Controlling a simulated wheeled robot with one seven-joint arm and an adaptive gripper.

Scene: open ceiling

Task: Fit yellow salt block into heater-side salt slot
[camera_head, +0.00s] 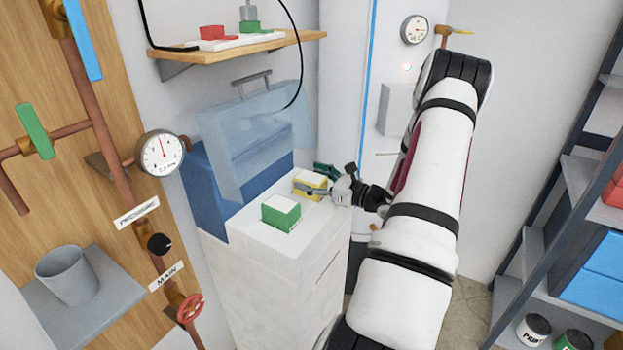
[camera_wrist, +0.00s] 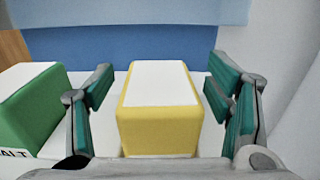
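The yellow salt block (camera_head: 311,181), with a white top, sits upright on the top of the white cabinet (camera_head: 262,246), at the side nearer my arm. My gripper (camera_head: 322,180) is at the block; in the wrist view my gripper (camera_wrist: 160,98) has one green-padded finger on each side of the yellow block (camera_wrist: 160,112). A green salt block (camera_head: 281,213) stands to the left, also visible in the wrist view (camera_wrist: 28,105). The slot under the yellow block is hidden.
A translucent blue lid (camera_head: 255,135) with a handle stands raised behind the blocks. A wooden shelf (camera_head: 238,50) with red and green items hangs above. Pipes and a gauge (camera_head: 160,153) are at the left, and a storage rack (camera_head: 560,210) is at the right.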

